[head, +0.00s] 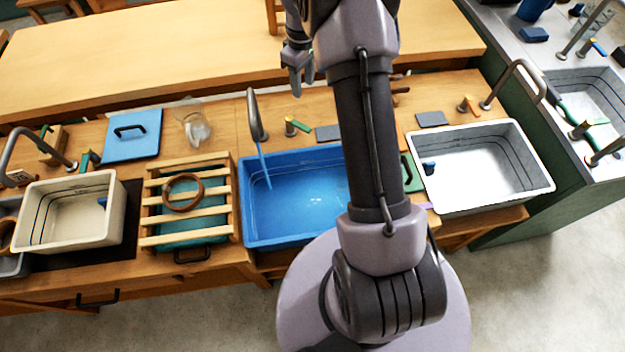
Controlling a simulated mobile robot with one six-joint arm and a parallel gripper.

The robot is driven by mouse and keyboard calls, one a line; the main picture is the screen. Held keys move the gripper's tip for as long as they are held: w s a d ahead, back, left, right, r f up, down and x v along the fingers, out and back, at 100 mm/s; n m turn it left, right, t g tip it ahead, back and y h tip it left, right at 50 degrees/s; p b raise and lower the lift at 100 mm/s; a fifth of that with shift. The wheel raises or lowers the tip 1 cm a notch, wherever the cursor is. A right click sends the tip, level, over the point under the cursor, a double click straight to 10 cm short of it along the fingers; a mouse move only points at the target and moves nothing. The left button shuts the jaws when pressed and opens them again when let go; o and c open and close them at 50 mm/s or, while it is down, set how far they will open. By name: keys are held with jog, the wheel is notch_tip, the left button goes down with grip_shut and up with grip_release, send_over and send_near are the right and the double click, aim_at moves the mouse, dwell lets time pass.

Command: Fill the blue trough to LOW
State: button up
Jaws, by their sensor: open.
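The blue trough (246,212) sits in the wooden bench at the middle, its right part hidden behind my arm. A grey spout (255,115) stands behind it, and a thin blue stream of water (264,168) runs from it into the trough. Water covers the trough's floor; I cannot make out a LOW mark or the exact level. A tap handle with a yellow post and green lever (298,124) stands right of the spout. My gripper (301,82) is open and empty, above and behind the tap handle in the picture.
A cream trough (70,245) stands at left and a white trough (470,205) at right, each with its own spout. A slatted wooden rack (190,170), a blue lid (132,148) and a clear jug (195,125) are left of the blue trough.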

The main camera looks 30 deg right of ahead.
aim_at(305, 127)
notch_tip(305, 127, down, 17)
jog(key=b, duration=0.4)
jog(key=shift+f, duration=0.15)
grip_shut()
dwell(1.2)
